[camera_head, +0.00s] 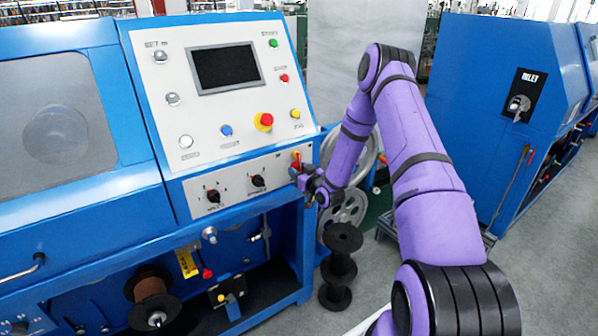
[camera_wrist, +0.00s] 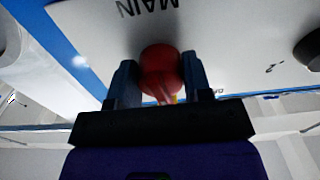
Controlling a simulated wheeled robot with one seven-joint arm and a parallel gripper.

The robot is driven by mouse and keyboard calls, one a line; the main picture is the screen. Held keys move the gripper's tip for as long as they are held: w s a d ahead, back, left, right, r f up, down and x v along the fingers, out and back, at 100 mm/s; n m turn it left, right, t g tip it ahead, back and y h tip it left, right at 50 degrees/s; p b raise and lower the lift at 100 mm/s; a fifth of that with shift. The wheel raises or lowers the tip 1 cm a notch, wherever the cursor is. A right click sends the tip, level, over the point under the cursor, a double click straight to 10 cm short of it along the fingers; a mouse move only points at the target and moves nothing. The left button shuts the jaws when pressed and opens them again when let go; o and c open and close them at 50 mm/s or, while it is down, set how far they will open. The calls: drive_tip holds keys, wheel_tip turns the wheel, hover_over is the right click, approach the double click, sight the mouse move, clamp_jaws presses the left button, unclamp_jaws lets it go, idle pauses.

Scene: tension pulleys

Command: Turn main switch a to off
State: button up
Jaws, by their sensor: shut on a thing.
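Main switch a is a red rotary knob (camera_wrist: 160,68) on a light panel marked MAIN in the wrist view. My gripper (camera_wrist: 160,82) has one finger on each side of the knob and is shut on it. In the head view my gripper (camera_head: 300,178) is at the right end of the lower panel strip. A red and yellow part of the switch (camera_head: 296,158) shows just above the fingers there. The fingers hide part of the knob, and I cannot read its on or off marks.
Two black knobs (camera_head: 257,181) sit left of the switch. Black spools (camera_head: 340,265) stand below my gripper. Another blue machine (camera_head: 490,70) stands at right.

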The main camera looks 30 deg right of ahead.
drive_tip(key=shift+n, duration=0.4)
drive_tip(key=n, duration=0.2)
drive_tip(key=shift+n, duration=2.3)
drive_tip(key=o, duration=1.3)
drive_tip(key=shift+s, duration=0.1)
drive_tip(key=s, duration=1)
drive_tip(key=shift+s+d, duration=0.25)
drive_tip(key=shift+s, duration=0.05)
